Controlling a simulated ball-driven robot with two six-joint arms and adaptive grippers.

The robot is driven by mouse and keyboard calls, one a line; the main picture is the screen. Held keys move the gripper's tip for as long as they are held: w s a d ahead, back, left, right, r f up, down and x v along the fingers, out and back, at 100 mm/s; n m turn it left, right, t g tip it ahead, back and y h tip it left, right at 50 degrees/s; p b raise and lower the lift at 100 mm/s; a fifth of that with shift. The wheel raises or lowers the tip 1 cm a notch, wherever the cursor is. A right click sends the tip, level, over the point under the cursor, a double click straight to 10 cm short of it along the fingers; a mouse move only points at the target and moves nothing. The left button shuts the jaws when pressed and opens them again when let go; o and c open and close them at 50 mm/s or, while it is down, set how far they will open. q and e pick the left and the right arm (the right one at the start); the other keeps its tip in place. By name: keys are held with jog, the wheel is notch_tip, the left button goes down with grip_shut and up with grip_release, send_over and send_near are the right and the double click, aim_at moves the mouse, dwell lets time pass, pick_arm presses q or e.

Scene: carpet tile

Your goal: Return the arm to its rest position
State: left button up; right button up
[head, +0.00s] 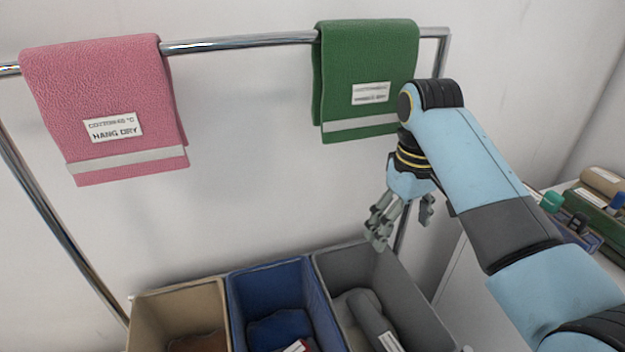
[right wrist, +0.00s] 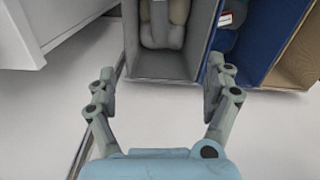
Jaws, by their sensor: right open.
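My right arm (head: 470,165) comes in from the lower right in the head view, light blue with dark joints. Its gripper (head: 403,222) hangs below the green towel, above the grey bin. In the right wrist view the gripper (right wrist: 165,95) is open, its two fingers spread wide with nothing between them. Beyond the fingertips is the grey bin (right wrist: 160,66). My left gripper is not in the head view.
A pink towel (head: 100,105) and a green towel (head: 365,70) hang on a metal rail (head: 240,42). Tan (head: 175,300), blue (head: 265,275) and grey (head: 375,262) bins below hold cloth. A white surface at right carries rolled items (head: 603,182).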

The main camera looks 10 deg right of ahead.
jog(key=s+d+r+m+t+h, duration=0.1)
jog(key=s+d+t, duration=0.1)
jog(key=s, duration=1)
jog(key=s+d+r+m+t, duration=0.1)
jog(key=s+d+r+t, duration=0.1)
jog(key=s, duration=1.1)
notch_tip(320, 180, down, 34)
jog(key=s+d+g+b, duration=0.2)
jog(key=d+b, duration=0.1)
jog(key=b, duration=0.6)
jog(key=s+f+b, duration=0.3)
jog(key=s+f, duration=0.6)
jog(key=f, duration=0.3)
jog(key=s+f+g+b, duration=0.1)
jog(key=s+f+b, duration=0.3)
jog(key=s+f, duration=0.5)
notch_tip(320, 180, down, 4)
jog(key=shift+s+d+r+m, duration=0.1)
jog(key=shift+s+d+m, duration=0.05)
jog(key=shift+d+m, duration=0.2)
jog(key=shift+s, duration=0.1)
jog(key=shift+c, duration=0.2)
